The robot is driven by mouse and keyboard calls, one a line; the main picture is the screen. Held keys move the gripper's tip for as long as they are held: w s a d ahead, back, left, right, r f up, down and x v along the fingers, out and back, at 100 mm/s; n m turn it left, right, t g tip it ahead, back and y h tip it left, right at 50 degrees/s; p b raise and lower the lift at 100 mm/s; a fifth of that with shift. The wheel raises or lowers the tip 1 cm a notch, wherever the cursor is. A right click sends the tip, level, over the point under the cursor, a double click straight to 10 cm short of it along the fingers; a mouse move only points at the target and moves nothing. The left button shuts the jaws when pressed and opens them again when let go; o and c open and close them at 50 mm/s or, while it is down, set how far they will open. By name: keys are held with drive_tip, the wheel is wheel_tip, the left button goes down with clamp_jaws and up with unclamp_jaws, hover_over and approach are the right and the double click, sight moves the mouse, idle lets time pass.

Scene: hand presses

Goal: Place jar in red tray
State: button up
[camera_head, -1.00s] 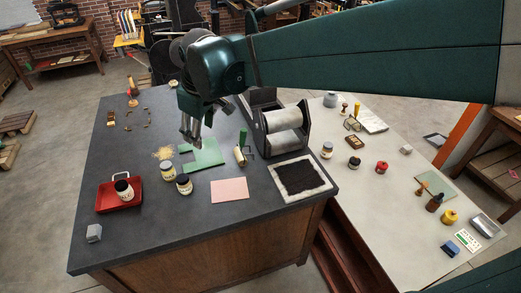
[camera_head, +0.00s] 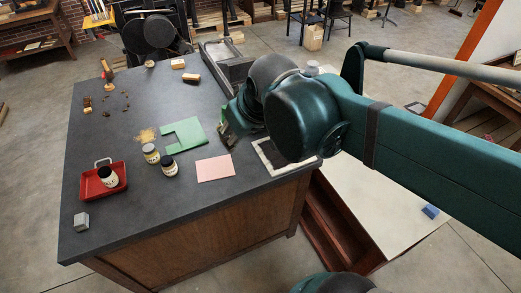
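The red tray (camera_head: 90,187) sits at the left of the dark table. A cream jar with a dark lid (camera_head: 109,177) is inside it, leaning against its right part. Two more jars with dark lids stand close together right of the tray, one jar (camera_head: 151,154) and a nearer jar (camera_head: 168,166). My gripper (camera_head: 222,138) is near the green sheet's right side, well right of the jars. It is seen from the side and partly behind my own arm, so I cannot tell whether its fingers are open or shut.
A green cut sheet (camera_head: 183,135) and a pink sheet (camera_head: 215,168) lie flat right of the jars. A grey block (camera_head: 81,221) is at the table's near left. My arm hides much of the pale table (camera_head: 375,205) and the inked slab (camera_head: 264,158).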

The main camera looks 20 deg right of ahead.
drive_tip(key=s+d+f+m+t, duration=0.1)
drive_tip(key=s+d+f+m, duration=0.1)
drive_tip(key=s, duration=0.3)
drive_tip(key=shift+s+d+f, duration=0.35)
drive_tip(key=shift+d+f, duration=0.15)
drive_tip(key=shift+d, duration=0.15)
